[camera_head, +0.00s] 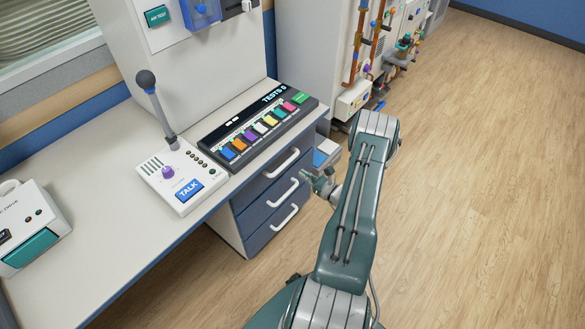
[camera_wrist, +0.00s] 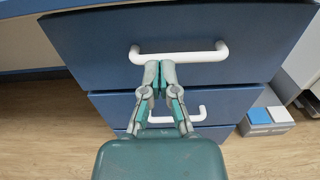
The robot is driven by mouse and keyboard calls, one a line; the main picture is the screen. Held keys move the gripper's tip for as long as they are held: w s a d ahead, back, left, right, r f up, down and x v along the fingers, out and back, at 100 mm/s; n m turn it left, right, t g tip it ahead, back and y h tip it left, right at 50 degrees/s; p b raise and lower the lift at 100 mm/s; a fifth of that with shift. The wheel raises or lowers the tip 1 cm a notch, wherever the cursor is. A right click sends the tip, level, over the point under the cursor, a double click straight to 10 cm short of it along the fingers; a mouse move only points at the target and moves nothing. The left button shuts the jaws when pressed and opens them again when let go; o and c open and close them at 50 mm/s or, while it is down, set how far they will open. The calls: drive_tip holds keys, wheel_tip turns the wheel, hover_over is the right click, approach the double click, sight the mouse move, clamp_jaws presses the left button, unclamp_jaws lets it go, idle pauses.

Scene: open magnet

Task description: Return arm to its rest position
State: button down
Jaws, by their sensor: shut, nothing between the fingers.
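My gripper (camera_wrist: 159,76) is shut and empty in the wrist view, its fingertips just below the white handle (camera_wrist: 179,54) of the top blue drawer in that picture. Whether the fingertips touch the drawer front cannot be told. In the head view my green arm reaches up from the bottom edge and bends at the top. My gripper (camera_head: 306,176) shows small at the left of the arm, beside the drawer unit (camera_head: 233,231), partly hidden by the arm link. The drawers look closed.
A white box (camera_head: 30,226) is at left. A machine with pipes (camera_head: 380,45) stands behind. The wooden floor (camera_head: 480,180) at right is clear.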

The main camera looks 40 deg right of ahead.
drive_tip(key=w+a+r+n+g+y, duration=0.2)
drive_tip(key=a+r+n+g+y, duration=0.35)
drive_tip(key=a+r+n, duration=0.55)
drive_tip(key=w+a+r+n+g+y, duration=0.2)
drive_tip(key=a+r+n+g+y, duration=0.35)
drive_tip(key=a+r, duration=0.8)
drive_tip(key=s+a+r+n+h, duration=0.5)
drive_tip(key=s+r+n+h, duration=0.1)
drive_tip(key=s+r+n, duration=0.2)
drive_tip(key=s+a+r+n+g+h, duration=0.1)
drive_tip(key=s+a+r+n+h, duration=0.5)
drive_tip(key=s+r+n, duration=0.2)
drive_tip(key=shift+s+a+r+n+h, duration=0.15)
drive_tip(key=shift+s+a+n+h, duration=0.15)
drive_tip(key=shift+s+n, duration=1)
drive_tip(key=shift+w, duration=0.1)
